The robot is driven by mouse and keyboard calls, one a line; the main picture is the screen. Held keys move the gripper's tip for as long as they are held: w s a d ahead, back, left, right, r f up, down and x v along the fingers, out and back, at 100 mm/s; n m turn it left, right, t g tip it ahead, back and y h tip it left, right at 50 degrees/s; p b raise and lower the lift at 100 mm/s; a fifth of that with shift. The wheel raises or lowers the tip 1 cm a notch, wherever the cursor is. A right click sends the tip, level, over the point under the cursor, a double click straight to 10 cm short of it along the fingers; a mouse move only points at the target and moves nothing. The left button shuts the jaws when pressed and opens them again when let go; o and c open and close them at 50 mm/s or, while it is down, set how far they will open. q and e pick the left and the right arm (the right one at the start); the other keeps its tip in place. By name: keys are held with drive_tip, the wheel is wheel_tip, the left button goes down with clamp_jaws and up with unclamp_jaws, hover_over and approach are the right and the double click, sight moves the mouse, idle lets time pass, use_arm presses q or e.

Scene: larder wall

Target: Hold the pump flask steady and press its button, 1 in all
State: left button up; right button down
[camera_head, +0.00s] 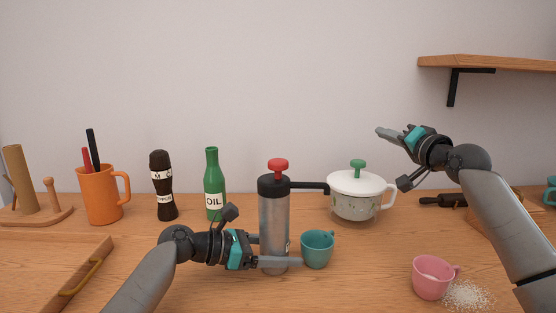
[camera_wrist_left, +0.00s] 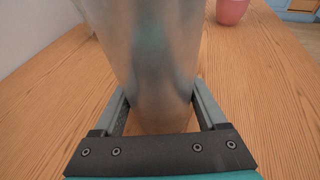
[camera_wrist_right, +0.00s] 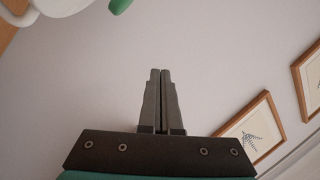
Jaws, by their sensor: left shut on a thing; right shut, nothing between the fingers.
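The pump flask (camera_head: 274,225) stands upright on the wooden counter, a steel cylinder with a black top and a black spout pointing right. Its red button (camera_head: 278,165) sits raised on top. My left gripper (camera_head: 280,262) is shut on the lower part of the flask; in the left wrist view the steel body (camera_wrist_left: 152,60) stands between the two fingers. My right gripper (camera_head: 390,135) is shut and empty, up in the air to the right of the flask and above the white lidded pot. In the right wrist view its fingers (camera_wrist_right: 162,100) are together before the bare wall.
A teal cup (camera_head: 318,250) stands under the spout, close to my left fingertips. The white pot (camera_head: 357,205) with a green knob is behind. A green oil bottle (camera_head: 213,190), pepper mill (camera_head: 164,188) and orange mug (camera_head: 101,205) stand left.

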drive_tip(key=a+r+n+g+y, duration=0.2)
drive_tip(key=a+r+n, duration=0.15)
drive_tip(key=a, duration=0.55)
wheel_tip(320, 180, up, 8)
drive_tip(key=n+g+h, duration=0.5)
drive_tip(key=n+g, duration=0.2)
drive_tip(key=n, duration=0.7)
hover_over(281, 162)
drive_tip(key=shift+f, duration=0.1)
drive_tip(key=shift+f, duration=4.35)
drive_tip(key=shift+f, duration=0.4)
